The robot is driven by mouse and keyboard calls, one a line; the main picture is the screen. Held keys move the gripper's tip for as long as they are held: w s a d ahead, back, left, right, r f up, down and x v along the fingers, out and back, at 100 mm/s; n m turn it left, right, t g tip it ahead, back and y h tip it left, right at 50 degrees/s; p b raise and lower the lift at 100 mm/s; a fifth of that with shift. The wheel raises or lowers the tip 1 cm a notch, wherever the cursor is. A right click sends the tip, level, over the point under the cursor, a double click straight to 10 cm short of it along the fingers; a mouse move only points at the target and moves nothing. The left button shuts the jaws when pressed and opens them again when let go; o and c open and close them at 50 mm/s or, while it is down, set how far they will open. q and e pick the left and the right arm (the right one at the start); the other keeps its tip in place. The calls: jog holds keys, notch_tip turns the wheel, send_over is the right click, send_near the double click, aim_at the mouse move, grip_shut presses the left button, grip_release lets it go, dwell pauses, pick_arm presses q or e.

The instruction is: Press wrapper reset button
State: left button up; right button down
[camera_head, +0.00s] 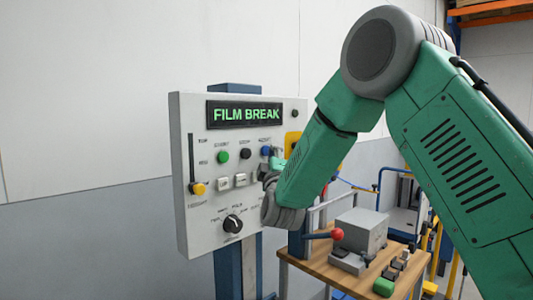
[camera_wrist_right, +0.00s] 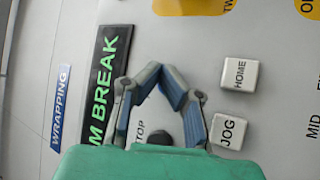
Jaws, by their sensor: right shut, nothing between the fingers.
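The wrapper control panel (camera_head: 215,120) is a light grey box with a lit display (camera_head: 244,115) reading FILM BREAK. Below the display are a green button (camera_head: 222,156), a black button (camera_head: 245,153) and a blue button (camera_head: 265,151). My right gripper (camera_wrist_right: 160,73) is shut and empty, in front of the panel between the display and the white buttons. Contact cannot be told. My left gripper is out of view.
White HOME (camera_wrist_right: 239,73) and JOG (camera_wrist_right: 228,131) buttons sit beside my right fingers. The panel also bears a yellow slider knob (camera_head: 198,189) and a black rotary knob (camera_head: 232,224). A wooden table (camera_head: 328,279) with a grey box (camera_head: 360,230) and red-ball lever (camera_head: 337,234) stands right.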

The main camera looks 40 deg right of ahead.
jog(key=shift+w, duration=0.5)
dwell(0.3)
dwell(0.4)
jog(key=shift+s, duration=0.9)
jog(key=shift+s+d, duration=0.2)
jog(key=shift+s, duration=2.3)
